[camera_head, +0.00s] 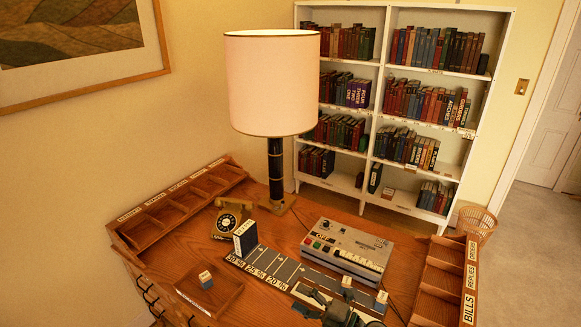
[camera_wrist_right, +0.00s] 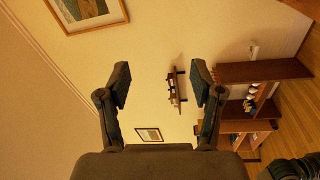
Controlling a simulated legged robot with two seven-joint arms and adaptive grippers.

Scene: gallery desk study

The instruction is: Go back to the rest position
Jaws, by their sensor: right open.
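My right gripper (camera_head: 328,303) shows at the bottom of the head view, dark, over the front part of the wooden desk (camera_head: 400,290). In the right wrist view the same gripper (camera_wrist_right: 160,75) has its two fingers wide apart with nothing between them. Past the fingers that view shows a wall, a small wall shelf (camera_wrist_right: 176,90) and framed pictures. My left gripper is not in view.
A lamp (camera_head: 272,85), a telephone (camera_head: 229,219), a grey machine with buttons (camera_head: 346,248), a marked strip (camera_head: 270,263) with a dark upright block (camera_head: 245,238), and a small tray (camera_head: 222,293) stand on the desk. Compartment racks line both sides. A bookcase (camera_head: 393,10) stands behind.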

